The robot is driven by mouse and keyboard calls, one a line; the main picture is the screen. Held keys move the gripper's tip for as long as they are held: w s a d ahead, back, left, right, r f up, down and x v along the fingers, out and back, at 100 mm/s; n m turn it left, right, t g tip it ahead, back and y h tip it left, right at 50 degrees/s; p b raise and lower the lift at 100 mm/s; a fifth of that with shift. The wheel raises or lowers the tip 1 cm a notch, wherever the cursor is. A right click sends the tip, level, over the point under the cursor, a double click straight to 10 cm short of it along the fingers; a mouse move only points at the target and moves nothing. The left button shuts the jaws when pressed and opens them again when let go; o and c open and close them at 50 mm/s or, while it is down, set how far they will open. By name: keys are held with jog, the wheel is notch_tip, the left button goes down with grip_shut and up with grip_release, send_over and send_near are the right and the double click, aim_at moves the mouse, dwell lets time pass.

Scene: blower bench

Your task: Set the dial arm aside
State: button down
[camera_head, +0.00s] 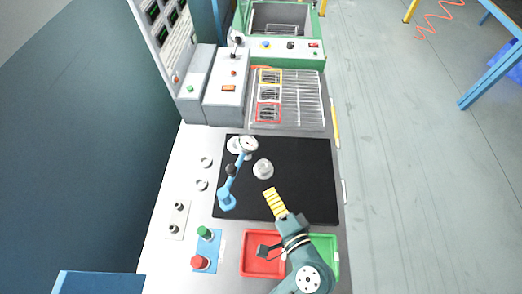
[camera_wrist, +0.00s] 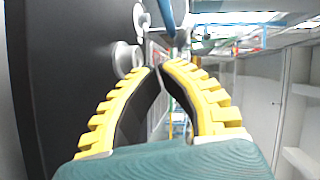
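The dial arm (camera_head: 229,190) is a slim blue arm with a base at the left of the black mat (camera_head: 300,190). It tilts up to a round pale dial (camera_head: 248,145) at its far end. My gripper (camera_head: 268,191), with yellow ribbed fingers, is over the mat to the right of the dial arm's base and apart from it. In the wrist view the fingertips (camera_wrist: 159,67) come close together with nothing clearly held. A blue part (camera_wrist: 167,14), probably the dial arm, shows beyond the tips at the top.
A round silver part (camera_head: 263,169) stands on the mat ahead of my gripper; another (camera_head: 234,144) is beside the dial. A red tray (camera_head: 262,265) and a green tray (camera_head: 327,243) are at the near edge. Red and green buttons (camera_head: 202,248) stand left. A wire rack (camera_head: 300,100) lies beyond.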

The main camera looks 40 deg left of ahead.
jog(key=w+a, duration=0.1)
jog(key=a, duration=0.1)
jog(key=w+a+b, duration=0.1)
jog(key=w+a, duration=0.2)
jog(key=a, duration=0.2)
jog(key=shift+w+a+f+b, duration=0.1)
jog(key=shift+w+b, duration=0.2)
jog(key=shift+w, duration=0.05)
jog(key=shift+s+a+f, duration=0.15)
jog(key=shift+a, duration=0.55)
jog(key=shift+s+a+f, duration=0.15)
jog(key=shift+a+f, duration=0.05)
jog(key=shift+a, duration=0.5)
jog(key=shift+s+a+f, duration=0.15)
jog(key=shift+a, duration=0.55)
jog(key=shift+a, duration=0.1)
